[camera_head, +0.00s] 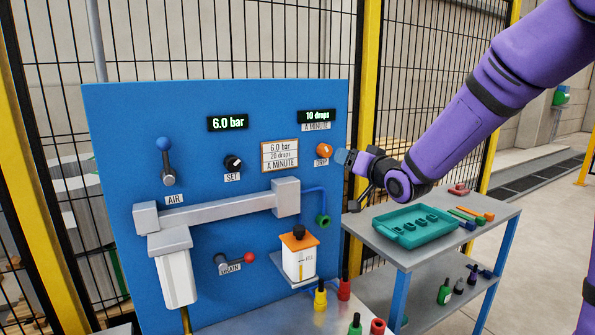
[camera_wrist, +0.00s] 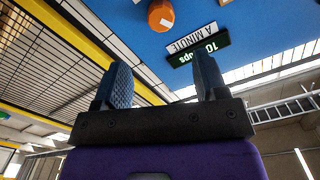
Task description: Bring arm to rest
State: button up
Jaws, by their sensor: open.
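My purple arm reaches in from the upper right of the head view. My gripper (camera_head: 344,157) is at the right edge of the blue panel (camera_head: 120,130), just right of the orange drip knob (camera_head: 323,151). In the wrist view my gripper (camera_wrist: 160,88) shows two blue-grey fingers, spread apart with nothing between them. There the orange knob (camera_wrist: 161,15) lies beyond the fingertips, apart from them. The drops display (camera_head: 319,116) reads 10 drops, and the pressure display (camera_head: 228,123) reads 6.0 bar. A sign (camera_head: 280,155) gives 6.0 bar and 20 drops a minute.
A grey trolley (camera_head: 405,255) below my arm carries a teal tray (camera_head: 400,240) and several coloured tools. Bottles stand on its lower shelf and on the front bench (camera_head: 275,318). A yellow post (camera_head: 368,70) and black mesh fence stand behind. Open air lies above the trolley.

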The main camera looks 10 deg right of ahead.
jog(key=s+d+g+h, duration=0.1)
jog(key=s+g, duration=0.3)
jog(key=s, duration=0.9)
jog(key=s+d+r+g+h, duration=0.1)
jog(key=s+g, duration=0.3)
jog(key=s, duration=0.8)
jog(key=s+d+n+g+h, duration=0.1)
jog(key=s+g+h, duration=0.2)
jog(key=s, duration=1)
jog(key=shift+s+d+r+g+h, duration=0.2)
jog(key=shift+s+g+h, duration=0.1)
jog(key=shift+g, duration=0.2)
